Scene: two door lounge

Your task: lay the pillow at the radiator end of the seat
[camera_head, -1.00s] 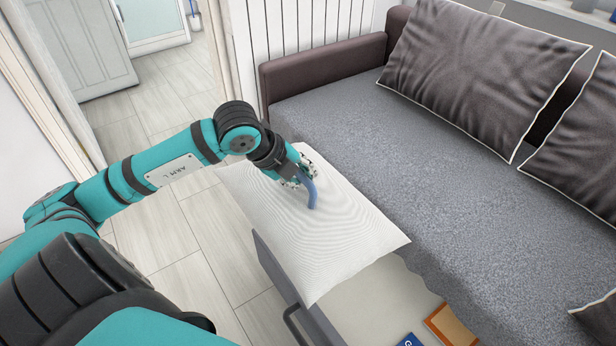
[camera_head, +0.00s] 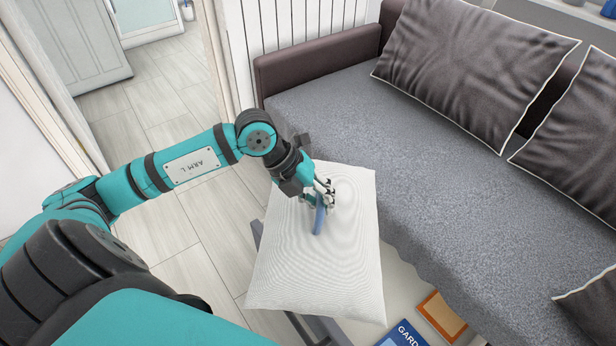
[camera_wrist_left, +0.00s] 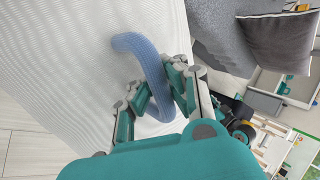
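The white, finely striped pillow (camera_head: 345,262) is in front of the grey seat (camera_head: 400,160), over the open drawer. A curved blue strap or handle (camera_head: 319,219) stands up from its face. My left gripper (camera_head: 322,194) is closed around this blue loop; in the left wrist view the loop (camera_wrist_left: 152,62) passes between the fingers (camera_wrist_left: 158,88). The pillow's far right edge overlaps the seat's front edge in the picture; I cannot tell if they touch. A white ribbed panel, apparently the radiator (camera_head: 300,30), stands behind the brown armrest (camera_head: 318,60) at the seat's far end. My right gripper is out of view.
Dark cushions (camera_head: 470,65) with white piping lean along the seat's back. The seat's middle and armrest end are bare. An open drawer (camera_head: 400,282) below the seat front holds a blue book (camera_head: 402,335) and an orange-framed item (camera_head: 442,316). Floor (camera_head: 185,230) is clear at left.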

